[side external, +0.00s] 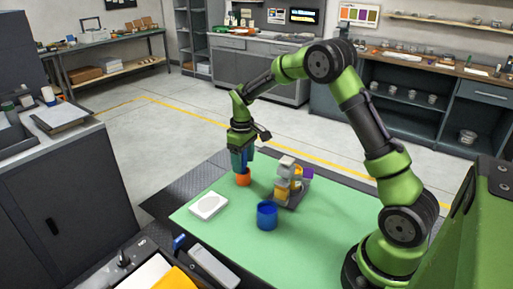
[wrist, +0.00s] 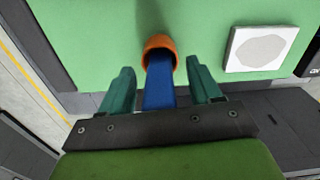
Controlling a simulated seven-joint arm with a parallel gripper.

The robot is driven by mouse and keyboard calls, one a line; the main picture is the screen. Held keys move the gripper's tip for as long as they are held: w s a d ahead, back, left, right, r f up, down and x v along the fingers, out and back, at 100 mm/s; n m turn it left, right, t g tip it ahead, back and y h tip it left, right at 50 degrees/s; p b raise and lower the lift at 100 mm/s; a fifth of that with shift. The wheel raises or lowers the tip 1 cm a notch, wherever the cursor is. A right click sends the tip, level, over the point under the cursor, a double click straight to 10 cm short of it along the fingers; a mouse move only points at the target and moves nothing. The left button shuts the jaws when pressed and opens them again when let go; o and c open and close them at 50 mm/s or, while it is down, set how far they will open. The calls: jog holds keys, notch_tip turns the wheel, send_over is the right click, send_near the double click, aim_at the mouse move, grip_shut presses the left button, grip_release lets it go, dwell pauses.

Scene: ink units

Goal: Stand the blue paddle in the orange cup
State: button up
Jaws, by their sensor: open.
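The orange cup (side external: 243,179) stands on the green mat near its far left edge, directly below my gripper (side external: 242,164). In the wrist view the orange cup (wrist: 161,43) is just beyond the fingertips. The blue paddle (wrist: 159,88) runs from the cup's mouth back between my two teal fingers. Its lower end is hidden inside the cup rim, and its upper end is hidden behind the gripper's body. My gripper (wrist: 160,66) is open, with a gap visible on each side of the paddle. In the side view the paddle is hard to tell from the fingers.
A blue cup (side external: 267,216) stands nearer on the green mat (side external: 315,232). A grey and yellow unit with a purple part (side external: 288,184) stands right of the orange cup. A white square plate (side external: 208,206) lies at left, also in the wrist view (wrist: 238,47). The mat's right side is clear.

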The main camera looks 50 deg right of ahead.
notch_tip(320, 180, up, 17)
dwell(0.4)
jog(key=s+a+m+t+y, duration=0.1)
jog(key=s+a+m+t, duration=0.1)
jog(key=s+a, duration=0.5)
jog(key=s+a+r+m+t+y, duration=0.1)
jog(key=s+a+m+t, duration=0.2)
jog(key=s, duration=1.3)
jog(key=a+t, duration=0.2)
jog(key=a, duration=0.2)
jog(key=shift+a, duration=0.15)
jog(key=shift+r, duration=0.1)
